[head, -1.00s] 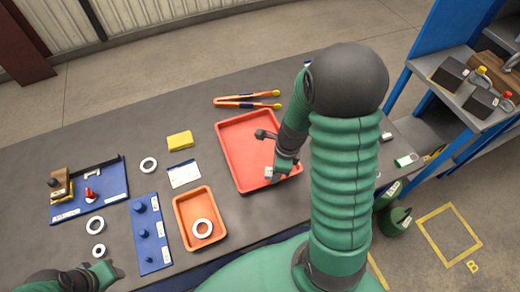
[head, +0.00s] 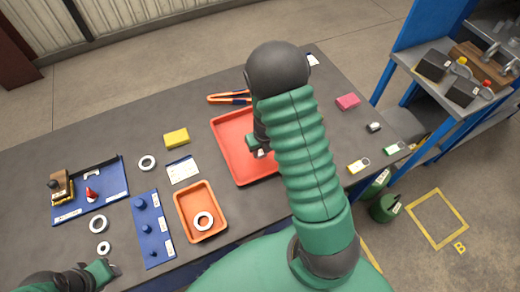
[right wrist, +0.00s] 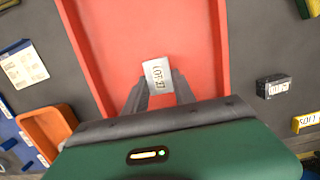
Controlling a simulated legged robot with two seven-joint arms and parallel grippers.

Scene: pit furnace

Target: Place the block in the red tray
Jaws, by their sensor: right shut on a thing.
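The red tray (head: 228,150) lies on the grey table, partly hidden behind my right arm. In the right wrist view the tray floor (right wrist: 185,35) fills the upper middle. My right gripper (head: 261,151) is over the tray, its fingers pointing into it. It is shut on a small pale block with a printed label (right wrist: 158,76), which shows between the fingertips. I cannot tell whether the block touches the tray floor. My left gripper (head: 108,270) is at the lower left near the table's front edge, away from the tray; its jaws are unclear.
An orange tray (head: 188,229) with a white ring stands front left of the red tray. Orange-handled pliers (head: 228,97) lie behind it. A yellow block (head: 177,139) is to the left. A pink block (head: 348,101) and a small dark block (head: 374,127) lie to the right.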

